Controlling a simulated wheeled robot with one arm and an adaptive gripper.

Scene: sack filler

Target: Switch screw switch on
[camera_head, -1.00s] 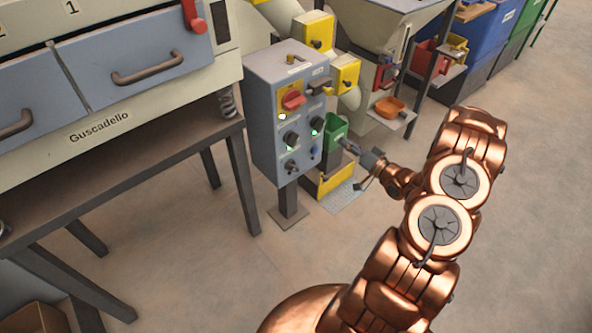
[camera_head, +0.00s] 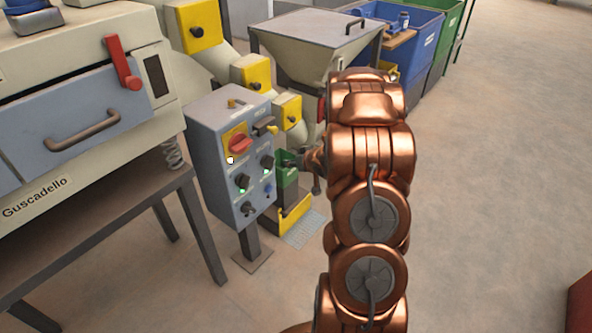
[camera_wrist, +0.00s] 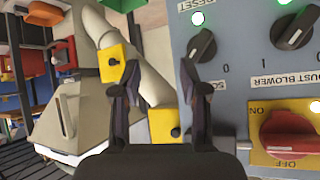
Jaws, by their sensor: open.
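The grey control panel (camera_head: 215,165) stands on a post left of my arm and fills the right of the wrist view (camera_wrist: 240,75). The screw switch, a black rotary knob (camera_wrist: 203,43), sits beside a partly covered label starting "SC", with 0 and 1 marks. Its turn position is unclear. A small bright, green-rimmed lamp (camera_wrist: 198,18) is close to it. My gripper (camera_wrist: 154,78) is open and empty. Its right finger is close to the knob; I cannot tell if they touch. In the head view my gripper (camera_head: 291,161) is small and partly hidden by my arm.
The dust blower knob (camera_wrist: 292,28) and the red ON/OFF switch (camera_wrist: 287,133) on a yellow plate share the panel. A hopper (camera_head: 312,55) and a grey machine (camera_head: 80,110) stand around. Open floor lies right.

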